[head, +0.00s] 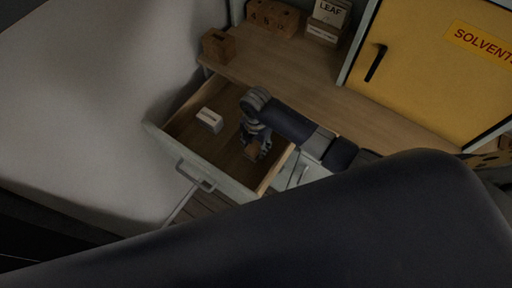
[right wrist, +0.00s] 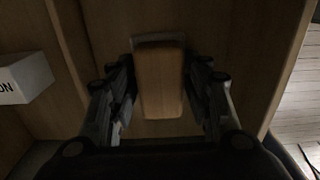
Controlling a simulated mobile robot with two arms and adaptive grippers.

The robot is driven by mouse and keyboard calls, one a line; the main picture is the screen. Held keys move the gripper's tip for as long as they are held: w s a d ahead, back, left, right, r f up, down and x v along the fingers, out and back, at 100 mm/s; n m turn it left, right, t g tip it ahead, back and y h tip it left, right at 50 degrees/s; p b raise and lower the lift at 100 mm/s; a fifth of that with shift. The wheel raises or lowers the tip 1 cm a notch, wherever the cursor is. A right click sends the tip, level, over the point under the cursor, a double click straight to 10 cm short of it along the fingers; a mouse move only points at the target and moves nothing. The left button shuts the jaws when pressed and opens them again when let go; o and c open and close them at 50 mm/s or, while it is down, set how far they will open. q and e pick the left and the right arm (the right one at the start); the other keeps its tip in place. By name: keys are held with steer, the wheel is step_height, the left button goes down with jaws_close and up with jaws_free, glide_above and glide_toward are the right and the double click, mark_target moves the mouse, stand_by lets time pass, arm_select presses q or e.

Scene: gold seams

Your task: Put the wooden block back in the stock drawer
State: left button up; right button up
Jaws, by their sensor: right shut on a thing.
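The wooden block (head: 251,153) is between the fingers of my right gripper (head: 257,147), inside the open drawer (head: 226,184). In the right wrist view the block (right wrist: 161,84) is a light brown, upright-looking piece with a finger on each side. The right gripper is shut on it. The drawer has a pale front with a metal handle and a wooden inside. I cannot tell whether the block touches the drawer floor. My left gripper is not in view.
A small white labelled box (head: 209,119) lies in the drawer, left of the block. On the wooden worktop (head: 290,73) stand a brown wooden holder (head: 219,46), a drilled wooden block (head: 272,18), a LEAF box (head: 327,20) and a yellow SOLVENTS cabinet (head: 425,75).

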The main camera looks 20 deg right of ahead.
mark_target(256, 149)
step_height(256, 149, down, 3)
steer(key=shift+r, duration=0.15)
steer(key=shift+f, duration=0.35)
steer(key=o, duration=0.9)
steer(key=shift+f, duration=0.1)
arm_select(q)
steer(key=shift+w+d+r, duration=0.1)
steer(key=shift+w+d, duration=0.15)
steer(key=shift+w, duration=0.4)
arm_select(e)
steer(key=shift+o, duration=0.2)
steer(key=shift+r, duration=0.6)
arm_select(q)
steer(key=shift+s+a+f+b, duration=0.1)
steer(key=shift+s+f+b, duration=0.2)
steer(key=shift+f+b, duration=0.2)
arm_select(e)
step_height(256, 149, up, 11)
steer(key=shift+f, duration=0.1)
